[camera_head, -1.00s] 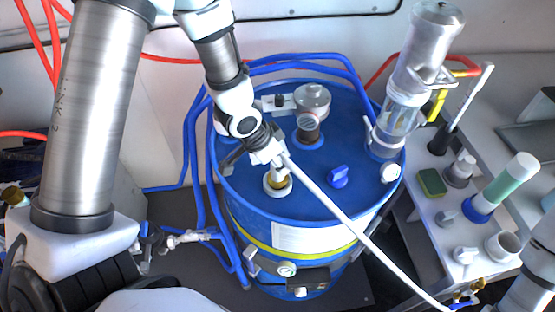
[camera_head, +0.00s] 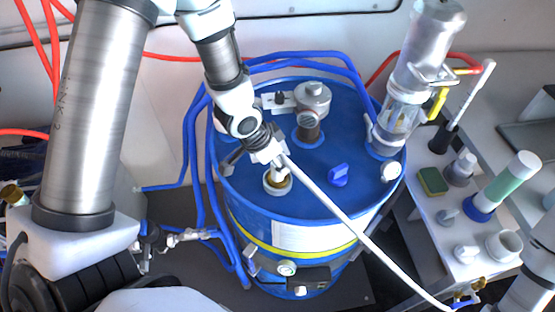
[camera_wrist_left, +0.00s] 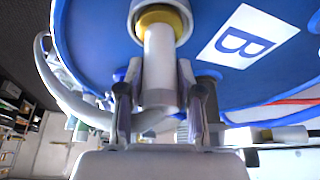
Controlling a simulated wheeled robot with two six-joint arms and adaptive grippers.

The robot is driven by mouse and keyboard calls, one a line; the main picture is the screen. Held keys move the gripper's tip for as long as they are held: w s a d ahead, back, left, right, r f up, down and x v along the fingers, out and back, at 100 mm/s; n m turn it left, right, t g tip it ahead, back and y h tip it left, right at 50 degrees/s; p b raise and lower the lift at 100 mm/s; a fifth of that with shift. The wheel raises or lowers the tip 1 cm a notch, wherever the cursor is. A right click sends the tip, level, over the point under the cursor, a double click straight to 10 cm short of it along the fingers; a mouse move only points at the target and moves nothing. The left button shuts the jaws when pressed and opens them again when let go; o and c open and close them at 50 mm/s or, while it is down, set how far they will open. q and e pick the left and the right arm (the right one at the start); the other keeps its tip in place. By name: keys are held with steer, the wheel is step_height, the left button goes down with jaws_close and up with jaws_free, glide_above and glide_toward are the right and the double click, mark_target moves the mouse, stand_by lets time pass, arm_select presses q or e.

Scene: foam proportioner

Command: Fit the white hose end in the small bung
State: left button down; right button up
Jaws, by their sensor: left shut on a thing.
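My left gripper (camera_head: 275,161) is shut on the white hose end (camera_head: 281,172) above the near left part of the blue drum's lid (camera_head: 315,190). The small bung (camera_head: 269,187) is a pale ring with a brass inside, just below the hose end. In the left wrist view the hose end (camera_wrist_left: 160,68) stands between the two fingers of the gripper (camera_wrist_left: 160,95), its tip against the brass opening of the bung (camera_wrist_left: 180,14). I cannot tell whether the tip is inside the opening or just above it. The white hose (camera_head: 340,208) runs from the gripper to the lower right.
Blue pipes (camera_head: 190,140) pass left of the drum. A grey bench (camera_head: 430,215) with several bottles and a sponge (camera_head: 433,181) stands at right.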

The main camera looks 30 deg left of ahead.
arm_select(q)
steer(key=shift+f, duration=0.15)
steer(key=c, duration=1)
jaws_free()
steer(key=shift+c, duration=0.2)
steer(key=shift+p+v, duration=0.35)
steer(key=shift+v, duration=0.8)
steer(key=v, duration=0.8)
steer(key=shift+r+b, duration=0.3)
steer(key=shift+b, duration=0.1)
steer(key=shift+s, duration=0.1)
